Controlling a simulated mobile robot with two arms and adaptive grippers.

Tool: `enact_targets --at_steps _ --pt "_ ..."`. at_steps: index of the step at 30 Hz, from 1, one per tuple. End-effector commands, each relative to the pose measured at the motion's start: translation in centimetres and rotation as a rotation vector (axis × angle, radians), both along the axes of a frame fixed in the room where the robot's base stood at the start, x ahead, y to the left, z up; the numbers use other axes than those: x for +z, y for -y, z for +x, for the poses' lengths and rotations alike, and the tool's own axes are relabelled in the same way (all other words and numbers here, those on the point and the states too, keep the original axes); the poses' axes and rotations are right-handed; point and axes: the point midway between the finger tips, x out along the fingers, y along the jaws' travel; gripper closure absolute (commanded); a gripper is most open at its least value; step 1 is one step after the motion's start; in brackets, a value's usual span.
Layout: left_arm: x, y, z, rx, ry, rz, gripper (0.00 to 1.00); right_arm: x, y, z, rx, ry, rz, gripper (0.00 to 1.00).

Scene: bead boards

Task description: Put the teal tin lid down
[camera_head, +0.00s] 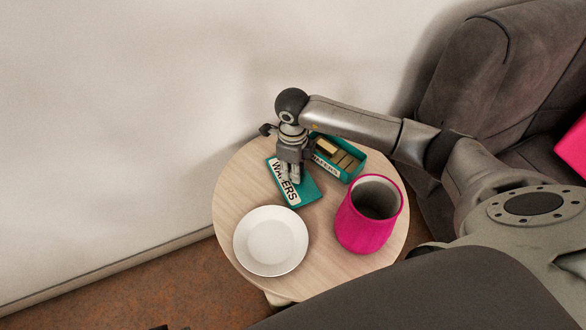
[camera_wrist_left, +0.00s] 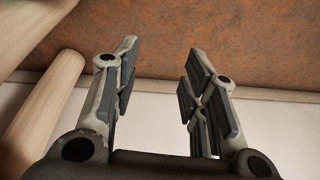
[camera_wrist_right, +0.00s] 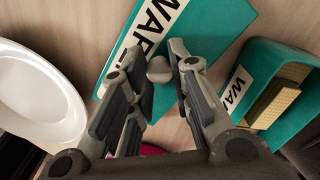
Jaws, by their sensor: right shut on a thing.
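The teal tin lid (camera_head: 308,190), with a white WAFERS label and a small round knob, is at the left of the open tin on the round table. My right gripper (camera_head: 289,180) is above it, shut on its knob. The right wrist view shows the knob between the fingers, with the teal lid (camera_wrist_right: 212,32) spread out beyond them. The lid looks about level and close to the tabletop; I cannot tell whether it touches. My left gripper (camera_wrist_left: 158,80) shows only in its own wrist view, open and empty, with fingers wide apart.
The open teal tin (camera_head: 352,173) holds tan wafers and stands right of the lid. A white plate (camera_head: 270,241) is at the table's front left, and a pink pot (camera_head: 362,228) at the right. The pale wood table (camera_head: 230,190) has bare room at its left edge.

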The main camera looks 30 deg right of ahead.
Motion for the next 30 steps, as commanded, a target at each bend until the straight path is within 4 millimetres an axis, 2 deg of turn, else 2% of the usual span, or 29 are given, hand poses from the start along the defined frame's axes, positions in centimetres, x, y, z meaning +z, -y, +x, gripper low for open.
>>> enact_targets --at_steps 7,8,12,26,30 --pt "0.6 0.0 0.2 0.000 0.005 -0.001 0.60 -0.3 0.0 0.0 0.000 -0.001 -0.001 1.00" --pt "0.7 0.1 0.2 0.000 0.007 -0.001 0.60 -0.2 0.0 0.0 -0.001 -0.001 -0.001 0.79" --pt "0.7 0.1 0.3 0.000 0.007 -0.001 0.60 -0.2 0.0 0.0 -0.001 -0.001 -0.001 0.60" --pt "0.5 0.0 0.1 0.000 0.005 -0.001 0.60 0.2 0.0 0.0 -0.001 0.000 0.000 0.59" --pt "-1.5 -0.2 -0.6 -0.001 -0.014 0.003 0.60 3.1 0.1 0.1 0.000 0.004 -0.002 0.59"
